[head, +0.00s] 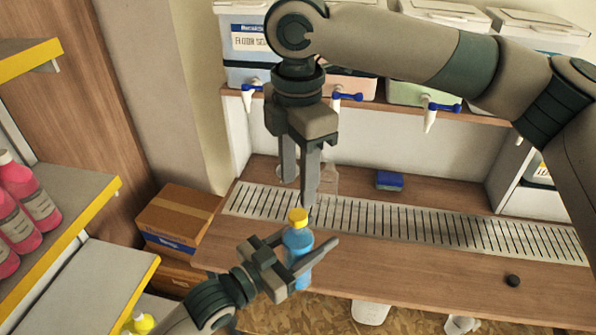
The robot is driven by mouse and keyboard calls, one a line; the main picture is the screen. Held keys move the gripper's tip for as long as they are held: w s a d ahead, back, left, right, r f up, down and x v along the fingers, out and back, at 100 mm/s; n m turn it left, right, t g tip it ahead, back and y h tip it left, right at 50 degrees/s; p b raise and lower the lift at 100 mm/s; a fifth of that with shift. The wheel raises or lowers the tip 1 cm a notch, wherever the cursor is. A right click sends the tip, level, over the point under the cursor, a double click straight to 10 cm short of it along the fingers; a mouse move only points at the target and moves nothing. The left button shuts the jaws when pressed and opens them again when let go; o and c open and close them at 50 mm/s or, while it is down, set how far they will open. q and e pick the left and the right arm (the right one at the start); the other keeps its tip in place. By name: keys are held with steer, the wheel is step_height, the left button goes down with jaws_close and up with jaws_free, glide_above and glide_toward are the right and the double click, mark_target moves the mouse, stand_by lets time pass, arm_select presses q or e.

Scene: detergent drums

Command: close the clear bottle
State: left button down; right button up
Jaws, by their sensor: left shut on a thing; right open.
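The clear bottle (298,242) holds blue liquid and stands about upright in front of the bench. A yellow cap (298,216) sits at its top; I cannot tell how tightly. My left gripper (299,262) is shut around the bottle's body, low on it, and hides part of it. My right gripper (298,192) points down from above, open, with its fingertips just over or beside the cap. I cannot tell whether a fingertip touches the cap.
A slotted drain strip (400,218) runs along the wooden bench (430,270). A blue sponge (390,180) and a small black round object (512,281) lie on the bench. Drums with taps (430,105) stand on the shelf above. Pink bottles (28,205) fill the left shelf, near cardboard boxes (180,217).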

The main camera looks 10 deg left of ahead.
mark_target(298, 214)
steer(key=n, duration=0.7)
steer(key=shift+r, duration=0.25)
steer(key=n, duration=0.7)
steer(key=shift+r, duration=0.2)
steer(key=shift+f, duration=0.15)
steer(key=shift+f, duration=3.9)
jaws_close()
